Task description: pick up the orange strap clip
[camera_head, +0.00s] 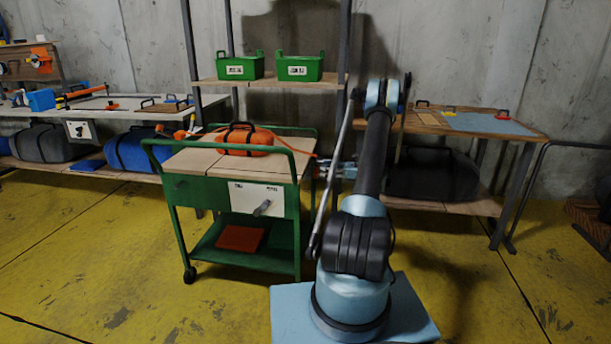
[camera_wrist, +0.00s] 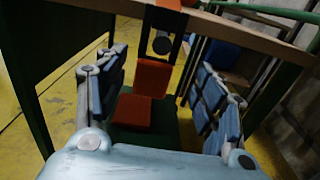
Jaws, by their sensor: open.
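My gripper (camera_head: 324,168) is open beside the right side of the green trolley. In the wrist view its two fingers (camera_wrist: 161,62) are spread wide with nothing held between them. An orange block-like piece (camera_wrist: 153,77) shows between the fingers, below a dark bracket with a round end (camera_wrist: 161,43). I cannot tell whether this is the strap clip. In the head view an orange bundle with black straps (camera_head: 258,149) lies on the trolley top, and a thin orange piece reaches toward the gripper. A small orange-red piece (camera_head: 502,114) lies on the right table.
Green bins (camera_head: 300,68) stand on the shelf behind. The right table (camera_head: 430,125) stands behind my arm. Yellow floor is open at left.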

